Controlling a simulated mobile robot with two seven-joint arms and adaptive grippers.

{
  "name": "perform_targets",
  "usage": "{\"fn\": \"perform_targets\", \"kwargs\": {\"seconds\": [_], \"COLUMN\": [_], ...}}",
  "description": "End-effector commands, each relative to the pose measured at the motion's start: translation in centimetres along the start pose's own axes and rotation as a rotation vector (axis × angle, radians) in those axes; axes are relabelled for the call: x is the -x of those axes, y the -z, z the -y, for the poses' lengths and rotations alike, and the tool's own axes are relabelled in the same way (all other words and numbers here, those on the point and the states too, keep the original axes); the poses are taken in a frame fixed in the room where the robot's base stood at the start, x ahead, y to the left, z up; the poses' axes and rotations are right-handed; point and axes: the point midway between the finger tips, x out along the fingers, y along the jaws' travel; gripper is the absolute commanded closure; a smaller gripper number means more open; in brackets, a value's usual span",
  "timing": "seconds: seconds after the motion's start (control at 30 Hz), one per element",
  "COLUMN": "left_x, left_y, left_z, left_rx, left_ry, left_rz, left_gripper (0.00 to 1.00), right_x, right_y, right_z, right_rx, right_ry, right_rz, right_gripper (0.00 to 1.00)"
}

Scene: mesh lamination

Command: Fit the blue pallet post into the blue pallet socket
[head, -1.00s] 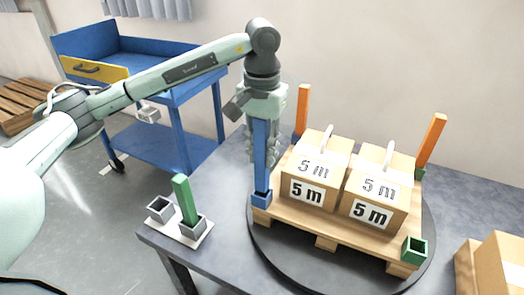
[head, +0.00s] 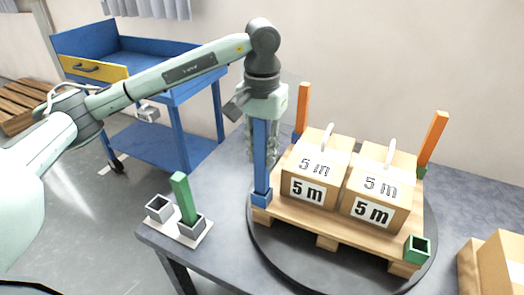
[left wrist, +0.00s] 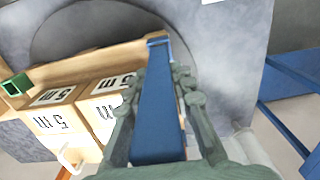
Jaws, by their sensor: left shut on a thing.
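The blue post (head: 261,160) stands upright at the near left corner of the wooden pallet (head: 330,228). Its lower end is at the blue socket (head: 261,200) and appears to be inside it; how deep it sits I cannot tell. My left gripper (head: 260,125) points down and is shut on the blue post's upper part. In the left wrist view the post (left wrist: 158,110) runs between the green fingers (left wrist: 160,95) towards the blue socket (left wrist: 157,38). My right gripper is not in view.
Two cartons (head: 318,168) (head: 378,186) fill the pallet. Orange posts (head: 302,108) (head: 433,138) stand at its far corners. A green socket (head: 417,248) at the near right is empty. A green post (head: 184,198) stands in a holder (head: 176,226) left of the round turntable (head: 300,255).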

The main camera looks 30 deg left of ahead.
Motion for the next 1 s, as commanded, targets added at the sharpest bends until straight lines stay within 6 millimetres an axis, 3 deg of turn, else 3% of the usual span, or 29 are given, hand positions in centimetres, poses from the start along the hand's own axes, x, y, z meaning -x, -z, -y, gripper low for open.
{"fn": "perform_targets", "kwargs": {"seconds": [1.0], "left_x": [-2.7], "left_y": [0.0], "left_z": [0.0], "left_rx": [0.000], "left_ry": [0.000], "left_rz": [0.000], "left_gripper": [1.00], "right_x": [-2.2], "right_y": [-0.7], "right_z": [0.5], "right_rx": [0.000], "right_ry": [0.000], "right_rz": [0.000], "right_gripper": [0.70]}}
